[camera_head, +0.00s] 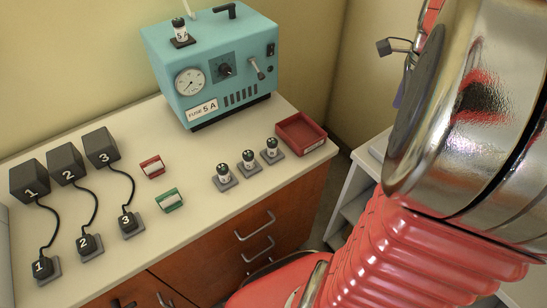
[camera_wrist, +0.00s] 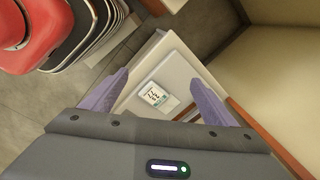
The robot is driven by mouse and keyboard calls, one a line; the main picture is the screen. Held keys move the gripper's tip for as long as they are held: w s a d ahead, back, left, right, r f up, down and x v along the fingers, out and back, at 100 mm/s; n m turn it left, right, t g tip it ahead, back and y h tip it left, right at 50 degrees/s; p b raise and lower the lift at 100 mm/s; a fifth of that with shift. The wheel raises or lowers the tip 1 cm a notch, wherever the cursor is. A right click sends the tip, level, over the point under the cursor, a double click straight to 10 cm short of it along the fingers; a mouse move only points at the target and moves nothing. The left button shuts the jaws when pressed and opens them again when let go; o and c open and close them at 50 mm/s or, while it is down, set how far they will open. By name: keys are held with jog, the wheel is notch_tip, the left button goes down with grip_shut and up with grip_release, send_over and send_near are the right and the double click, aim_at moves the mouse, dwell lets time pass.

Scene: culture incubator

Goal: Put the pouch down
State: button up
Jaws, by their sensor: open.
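My gripper (camera_wrist: 159,77) shows in the wrist view with its two purple fingers spread apart. A small white flat thing with dark print and a teal edge (camera_wrist: 153,96) appears between the fingers, against a pale surface. It looks like a label or small pouch, and I cannot tell which. No finger is seen touching it, and its distance from the fingers is unclear. In the head view my arm hides most of the right side, and no pouch can be made out there.
A white side stand (camera_head: 358,178) is partly hidden behind my arm. The counter holds a teal fuse box (camera_head: 215,65), a red tray (camera_head: 300,133), three black numbered blocks with cords, several fuses, and red (camera_head: 152,166) and green (camera_head: 169,200) pieces. Grey floor (camera_wrist: 55,105) shows in the wrist view.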

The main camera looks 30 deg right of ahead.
jog(key=w+a+r+n+t, duration=0.1)
jog(key=w+a+n, duration=0.1)
jog(key=a+n, duration=0.55)
jog(key=w+a+r+n+t, duration=0.1)
jog(key=w+a+n, duration=0.3)
jog(key=a, duration=0.6)
jog(key=s+a+f+n+t+y, duration=0.1)
jog(key=s+a+n, duration=0.4)
jog(key=a+n, duration=1)
jog(key=shift+s+a+f+t, duration=0.15)
jog(key=shift+a+t, duration=0.7)
jog(key=shift+t, duration=0.05)
jog(key=shift+n, duration=0.25)
jog(key=shift+c, duration=0.2)
